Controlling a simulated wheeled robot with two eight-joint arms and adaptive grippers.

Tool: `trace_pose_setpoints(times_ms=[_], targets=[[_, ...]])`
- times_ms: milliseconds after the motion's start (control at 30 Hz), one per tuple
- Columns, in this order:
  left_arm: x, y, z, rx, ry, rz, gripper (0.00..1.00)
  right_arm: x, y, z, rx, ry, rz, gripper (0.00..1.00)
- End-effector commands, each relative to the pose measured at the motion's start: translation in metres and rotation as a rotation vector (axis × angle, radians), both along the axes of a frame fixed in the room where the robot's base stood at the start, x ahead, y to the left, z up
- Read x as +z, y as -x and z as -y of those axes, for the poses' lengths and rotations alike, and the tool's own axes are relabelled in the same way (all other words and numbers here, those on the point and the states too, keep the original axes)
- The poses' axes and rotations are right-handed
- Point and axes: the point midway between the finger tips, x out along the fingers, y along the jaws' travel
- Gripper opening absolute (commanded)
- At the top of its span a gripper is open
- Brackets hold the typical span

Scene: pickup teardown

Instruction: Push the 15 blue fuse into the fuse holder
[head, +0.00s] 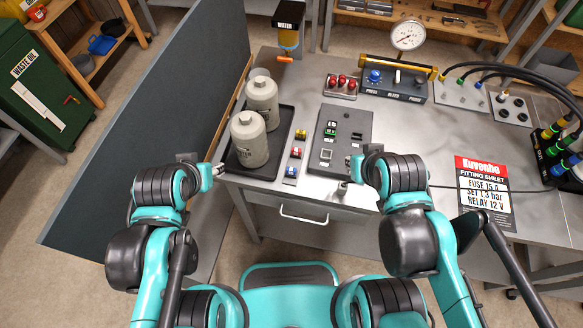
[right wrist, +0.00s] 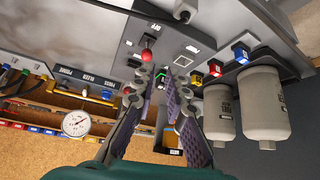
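The blue fuse (head: 291,171) stands at the front of a short row on the bench, with the red fuse (head: 296,152) and yellow fuse (head: 302,134) behind it. The blue fuse also shows in the right wrist view (right wrist: 240,54). The dark panel (head: 352,124) right of them carries small sockets. A pale-framed square socket (head: 326,154) looks like the fuse holder and seems empty. My right gripper (right wrist: 162,78) is open and empty over the panel's right side. My left gripper (head: 219,171) is by the tray's front left corner; its fingers are too small to read.
Two grey canisters (head: 249,140) stand in a black tray (head: 284,122) left of the fuses. A fitting sheet (head: 485,190) reading "FUSE 15 A" lies at right. A gauge (head: 407,36), a knob box (head: 394,81) and hoses stand behind. A grey partition (head: 165,110) borders the left.

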Motion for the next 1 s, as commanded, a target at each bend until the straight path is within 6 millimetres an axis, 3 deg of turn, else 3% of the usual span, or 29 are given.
trace_pose_setpoints(times_ms=[167,333,700,1000], targets=[[0.017,0.0,0.0,0.0,0.0,0.0,0.4,0.012,-0.012,-0.017,0.139,0.059,-0.072,0.36],[0.045,0.0,0.0,0.0,0.0,0.0,0.4,0.021,-0.031,-0.056,0.448,0.179,-0.218,0.36],[0.091,0.0,0.0,0.0,0.0,0.0,0.4,-0.004,-0.047,-0.138,1.108,0.37,-0.481,0.36],[0.093,0.0,0.0,0.0,0.0,0.0,0.4,-0.026,-0.044,-0.153,1.247,0.398,-0.531,0.36]])
